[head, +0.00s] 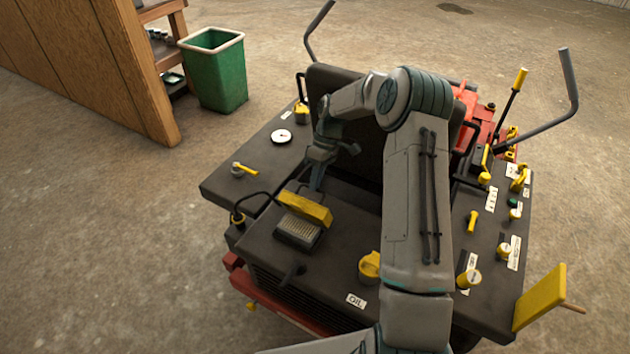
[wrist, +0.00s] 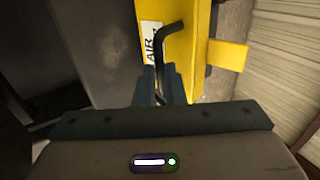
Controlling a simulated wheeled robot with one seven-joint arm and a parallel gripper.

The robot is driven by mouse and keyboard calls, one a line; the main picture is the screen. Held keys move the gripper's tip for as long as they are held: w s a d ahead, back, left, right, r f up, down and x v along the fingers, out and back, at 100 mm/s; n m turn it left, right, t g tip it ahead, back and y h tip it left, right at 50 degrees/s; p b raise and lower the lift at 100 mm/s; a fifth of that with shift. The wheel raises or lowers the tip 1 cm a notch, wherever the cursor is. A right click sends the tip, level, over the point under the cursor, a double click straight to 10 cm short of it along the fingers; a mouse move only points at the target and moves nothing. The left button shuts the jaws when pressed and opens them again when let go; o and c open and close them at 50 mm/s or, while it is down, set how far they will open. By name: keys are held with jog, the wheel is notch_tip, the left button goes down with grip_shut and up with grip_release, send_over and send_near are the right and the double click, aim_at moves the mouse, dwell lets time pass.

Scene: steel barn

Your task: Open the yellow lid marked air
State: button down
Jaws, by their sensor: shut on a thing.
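The yellow lid (head: 305,207) stands raised on the dark machine top in the head view, seen nearly edge-on. A pale mesh filter in a dark frame (head: 297,231) lies uncovered in front of it. In the wrist view the yellow lid (wrist: 182,60) lies just beyond my fingers, beside a white AIR label (wrist: 151,40). A black bent handle (wrist: 163,42) runs between my fingertips. My gripper (head: 317,182) is behind the lid and shut on this handle; the wrist view shows its fingers close up (wrist: 161,88). The lid's hinge is hidden.
A black curved bar (head: 262,194) arches left of the lid. A yellow cap (head: 370,265) sits near the OIL label (head: 356,300). Knobs and levers line the right side, with a yellow flap (head: 540,297) at the corner. A green bin (head: 215,75) stands behind left; open floor surrounds the machine.

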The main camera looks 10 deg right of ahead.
jog(key=shift+s+f, duration=0.2)
jog(key=shift+f, duration=0.1)
jog(key=c, duration=1.5)
grip_release()
jog(key=shift+a, duration=0.1)
jog(key=shift+w+r, duration=0.1)
jog(key=shift+r, duration=0.15)
jog(key=s+d+r+b, duration=0.2)
jog(key=s+d+r, duration=0.3)
jog(key=d+r, duration=0.5)
jog(key=shift+s+r+b, duration=0.3)
jog(key=shift+s+r, duration=0.05)
jog(key=shift+s, duration=0.05)
jog(key=shift+d, duration=0.1)
